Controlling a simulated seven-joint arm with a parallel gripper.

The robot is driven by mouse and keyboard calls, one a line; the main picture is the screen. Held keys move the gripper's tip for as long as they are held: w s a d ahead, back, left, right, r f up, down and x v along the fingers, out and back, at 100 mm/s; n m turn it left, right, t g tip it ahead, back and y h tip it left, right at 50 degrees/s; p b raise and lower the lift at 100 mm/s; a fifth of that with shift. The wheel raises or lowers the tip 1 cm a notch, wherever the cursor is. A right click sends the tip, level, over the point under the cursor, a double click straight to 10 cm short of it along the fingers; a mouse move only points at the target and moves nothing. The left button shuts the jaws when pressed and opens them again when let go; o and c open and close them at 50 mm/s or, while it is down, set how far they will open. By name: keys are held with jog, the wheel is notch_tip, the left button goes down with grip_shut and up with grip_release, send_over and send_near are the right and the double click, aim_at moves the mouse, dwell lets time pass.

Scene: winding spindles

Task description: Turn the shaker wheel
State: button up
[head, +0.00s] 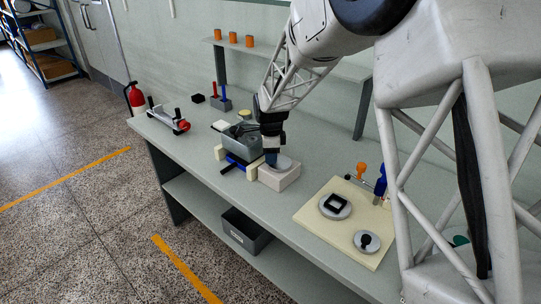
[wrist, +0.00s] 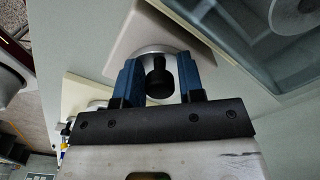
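The wheel is a grey disc (head: 284,163) on top of a pale beige block (head: 281,179), beside a grey box-like unit (head: 242,137) on the bench. In the wrist view the disc (wrist: 160,50) carries an upright black knob (wrist: 158,79). My gripper (head: 271,158) points down over the disc. In the wrist view its two blue fingers (wrist: 159,76) stand apart, one on each side of the knob. Grey disc shows between knob and fingers, so the gripper looks open around the knob. In the head view the fingers hide the knob.
A cream board (head: 343,238) with two round dials and an orange and a blue handle lies to the right. A red-ended roller device (head: 181,125) stands left. Orange cylinders (head: 233,38) sit on the back shelf. A dark bin (head: 245,230) is below.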

jog(key=shift+o, duration=1.2)
jog(key=shift+r, duration=3.9)
